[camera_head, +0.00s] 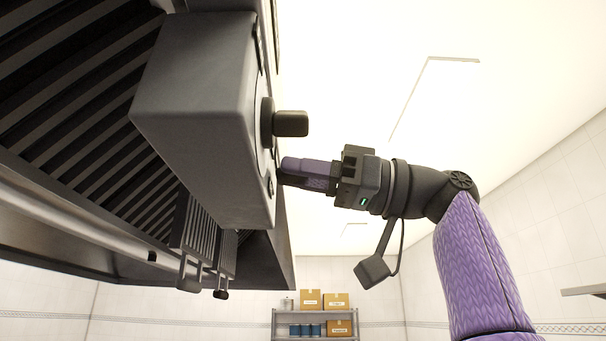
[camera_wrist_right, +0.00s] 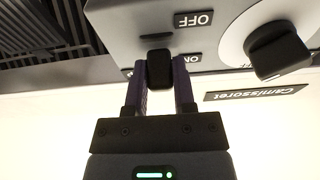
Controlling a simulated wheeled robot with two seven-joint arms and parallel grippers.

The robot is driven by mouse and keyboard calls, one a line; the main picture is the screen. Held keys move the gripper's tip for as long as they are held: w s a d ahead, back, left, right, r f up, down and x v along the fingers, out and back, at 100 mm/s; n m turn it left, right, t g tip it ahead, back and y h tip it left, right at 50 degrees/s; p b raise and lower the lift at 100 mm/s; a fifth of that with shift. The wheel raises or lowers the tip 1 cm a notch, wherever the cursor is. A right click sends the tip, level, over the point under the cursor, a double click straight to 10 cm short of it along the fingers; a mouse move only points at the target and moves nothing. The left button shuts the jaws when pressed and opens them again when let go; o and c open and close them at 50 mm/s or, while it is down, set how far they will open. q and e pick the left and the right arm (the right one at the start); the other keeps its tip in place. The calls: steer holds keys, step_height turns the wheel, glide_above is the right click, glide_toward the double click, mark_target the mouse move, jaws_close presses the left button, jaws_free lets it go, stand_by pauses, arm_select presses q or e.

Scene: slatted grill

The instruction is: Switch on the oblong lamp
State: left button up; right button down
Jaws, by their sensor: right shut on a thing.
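A dark grey control box (camera_head: 200,105) hangs beside the slatted grill hood. My right gripper (camera_head: 284,171) reaches its face from the right, with the purple fingers at the lower part of the face. In the right wrist view, the fingers (camera_wrist_right: 160,85) are shut on a small black switch (camera_wrist_right: 159,66), one on each side. An OFF label (camera_wrist_right: 193,19) and a partly hidden ON label (camera_wrist_right: 194,58) show upside down to the right of the switch. I cannot tell the switch's position, and I cannot identify the oblong lamp. My left gripper is not in view.
A large black knob (camera_head: 290,123) sticks out of the box just above my fingers; it also shows in the wrist view (camera_wrist_right: 277,52). Dark slats (camera_head: 70,90) fill the left. A shelf with boxes (camera_head: 315,312) stands far back.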

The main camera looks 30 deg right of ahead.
stand_by(0.6)
steer(key=shift+c, duration=2.2)
jaws_free()
steer(key=v, duration=0.9)
steer(key=shift+s+d, duration=0.25)
steer(key=shift+d, duration=0.1)
